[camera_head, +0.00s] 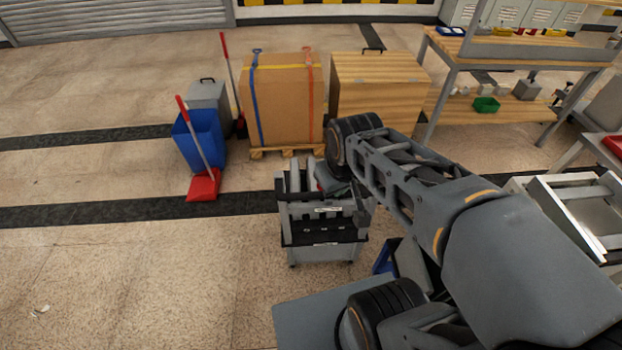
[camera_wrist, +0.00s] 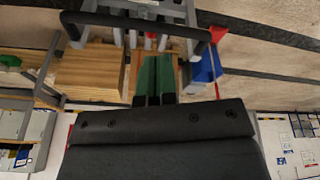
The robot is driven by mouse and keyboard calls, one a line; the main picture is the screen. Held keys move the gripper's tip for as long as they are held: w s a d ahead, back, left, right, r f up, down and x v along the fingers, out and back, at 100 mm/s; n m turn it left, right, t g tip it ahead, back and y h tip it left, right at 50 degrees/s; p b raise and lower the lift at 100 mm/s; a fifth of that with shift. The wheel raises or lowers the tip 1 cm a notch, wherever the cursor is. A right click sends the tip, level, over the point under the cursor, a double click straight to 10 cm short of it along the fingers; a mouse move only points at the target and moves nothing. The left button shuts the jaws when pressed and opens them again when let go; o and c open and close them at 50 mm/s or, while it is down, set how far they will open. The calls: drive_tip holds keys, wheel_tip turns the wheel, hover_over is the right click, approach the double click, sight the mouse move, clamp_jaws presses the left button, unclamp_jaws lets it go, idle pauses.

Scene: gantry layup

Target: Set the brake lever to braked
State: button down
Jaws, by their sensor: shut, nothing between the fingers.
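A grey cart (camera_head: 322,236) with dark trays stands left of my arm in the head view. The cart also shows at the top of the wrist view (camera_wrist: 155,10), with a black bar handle (camera_wrist: 135,22) across it. My gripper (camera_wrist: 156,62) shows two greenish-dark fingers, closed together with nothing held. The fingers point toward the cart's handle side. In the head view my gripper (camera_head: 330,180) is at the cart's upper right, partly hidden by my wrist. I cannot pick out the brake lever or its setting; it may be hidden by my arm.
Behind the cart stand a strapped cardboard box (camera_head: 280,105) on a pallet and a wooden crate (camera_head: 375,90). A blue bin (camera_head: 197,140) and red dustpan (camera_head: 203,186) are to the left. A workbench (camera_head: 520,60) is at back right.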

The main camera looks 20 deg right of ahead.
drive_tip(key=w+n+g+h+p, duration=0.1)
drive_tip(key=w+n+g, duration=0.1)
drive_tip(key=w+n, duration=0.7)
drive_tip(key=w+a+f+n+g+h+p, duration=0.2)
drive_tip(key=w+a+f+n+g+h, duration=0.1)
drive_tip(key=w+f+n, duration=1.1)
drive_tip(key=shift+w+a+n+g, duration=0.35)
drive_tip(key=shift+w+n+g, duration=0.05)
drive_tip(key=shift+w+g, duration=0.1)
drive_tip(key=shift+s, duration=0.1)
drive_tip(key=p+x, duration=0.2)
drive_tip(key=x, duration=0.8)
drive_tip(key=shift+d, duration=0.1)
drive_tip(key=shift+r, duration=0.1)
